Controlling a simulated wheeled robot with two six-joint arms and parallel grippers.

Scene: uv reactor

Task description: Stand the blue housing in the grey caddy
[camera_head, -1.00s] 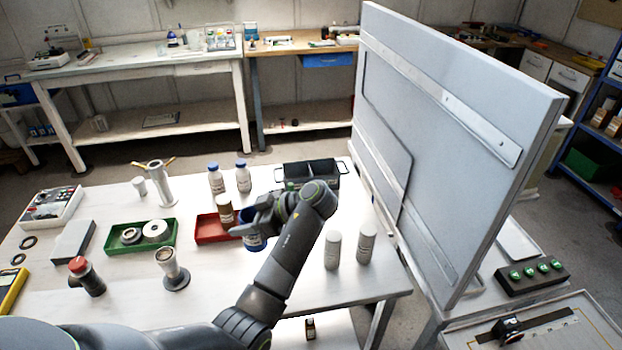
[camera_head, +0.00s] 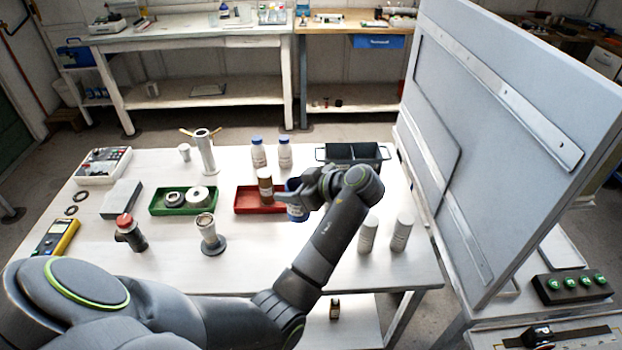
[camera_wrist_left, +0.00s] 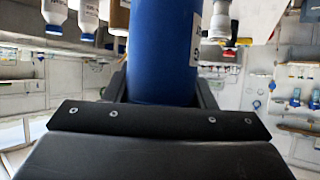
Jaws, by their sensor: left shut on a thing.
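The blue housing (camera_head: 296,208) is a blue cylinder with a white label, held upright in my left gripper (camera_head: 305,193) near the red tray. It fills the middle of the left wrist view (camera_wrist_left: 160,50), between the two dark fingers. My left gripper is shut on it. In the head view the gripper and wrist hide much of the housing, and I cannot tell whether its base touches the table. The grey caddy (camera_head: 378,157), dark grey with two compartments and side handles, stands behind my wrist at the table's back right. My right gripper does not show.
A red tray (camera_head: 246,203) with a brown bottle (camera_head: 265,186) is just left of the housing. Two white cylinders (camera_head: 369,234) stand to the right of my forearm. A large grey panel (camera_head: 500,130) rises at the right.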

